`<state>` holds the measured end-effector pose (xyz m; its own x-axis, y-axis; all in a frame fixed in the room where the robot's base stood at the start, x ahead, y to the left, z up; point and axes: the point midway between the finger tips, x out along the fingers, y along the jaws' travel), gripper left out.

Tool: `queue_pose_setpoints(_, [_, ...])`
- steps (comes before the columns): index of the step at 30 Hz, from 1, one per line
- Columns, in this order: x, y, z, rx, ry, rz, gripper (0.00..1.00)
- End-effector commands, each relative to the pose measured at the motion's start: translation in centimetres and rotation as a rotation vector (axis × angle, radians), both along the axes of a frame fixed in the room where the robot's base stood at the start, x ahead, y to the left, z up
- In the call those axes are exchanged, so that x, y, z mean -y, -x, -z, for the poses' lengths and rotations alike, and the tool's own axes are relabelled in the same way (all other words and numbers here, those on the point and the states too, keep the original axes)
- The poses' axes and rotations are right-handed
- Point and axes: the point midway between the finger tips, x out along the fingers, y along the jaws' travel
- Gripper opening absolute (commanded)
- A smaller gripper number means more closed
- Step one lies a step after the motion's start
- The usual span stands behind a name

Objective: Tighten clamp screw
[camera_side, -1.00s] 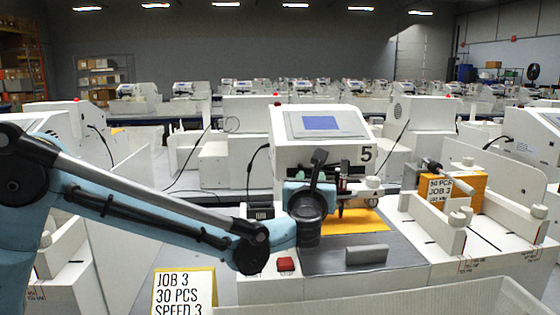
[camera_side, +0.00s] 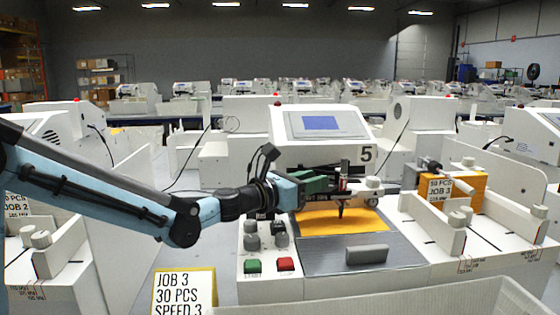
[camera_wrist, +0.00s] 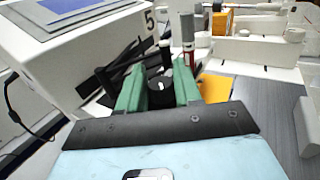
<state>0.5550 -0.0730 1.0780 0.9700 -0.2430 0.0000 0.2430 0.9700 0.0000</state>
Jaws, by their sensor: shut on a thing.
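The clamp screw is a black knob (camera_wrist: 160,92) with a white mark, between my green fingers in the wrist view. My gripper (camera_wrist: 158,80) is shut on it. In the side view my gripper (camera_side: 330,182) points right and reaches the pen carriage below the machine's screen; the fingers hide the knob there. A pen with a red band (camera_wrist: 187,45) stands upright just beyond the knob in the wrist view. In the side view the dark pen tip (camera_side: 341,210) is over the yellow-orange sheet (camera_side: 330,223) on the grey bed (camera_side: 320,258).
The plotter housing (camera_side: 290,152) stands behind the gripper. A control panel with grey knobs, a green button (camera_side: 253,266) and a red button (camera_side: 286,264) lies below the wrist. A grey block (camera_side: 367,254) sits on the bed. A job card (camera_side: 183,290) stands in front.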

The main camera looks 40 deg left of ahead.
Motion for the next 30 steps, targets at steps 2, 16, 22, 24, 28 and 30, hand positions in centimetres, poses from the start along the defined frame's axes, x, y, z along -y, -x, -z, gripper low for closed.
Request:
queue_pose_setpoints(2, [-0.1, 0.03, 0.03, 0.0, 0.0, 0.021, 0.03])
queue_pose_setpoints(16, [0.01, -0.01, 0.02, 0.0, 0.0, 0.059, 0.03])
queue_pose_setpoints(22, [0.03, -0.03, 0.01, 0.0, 0.0, 0.059, 0.44])
queue_pose_setpoints(24, [0.02, -0.04, 0.01, 0.0, 0.0, 0.059, 0.52])
queue_pose_setpoints(28, [0.02, -0.04, 0.01, 0.0, 0.0, 0.058, 0.52])
queue_pose_setpoints(30, [0.02, -0.04, 0.0, 0.0, 0.0, 0.058, 0.52])
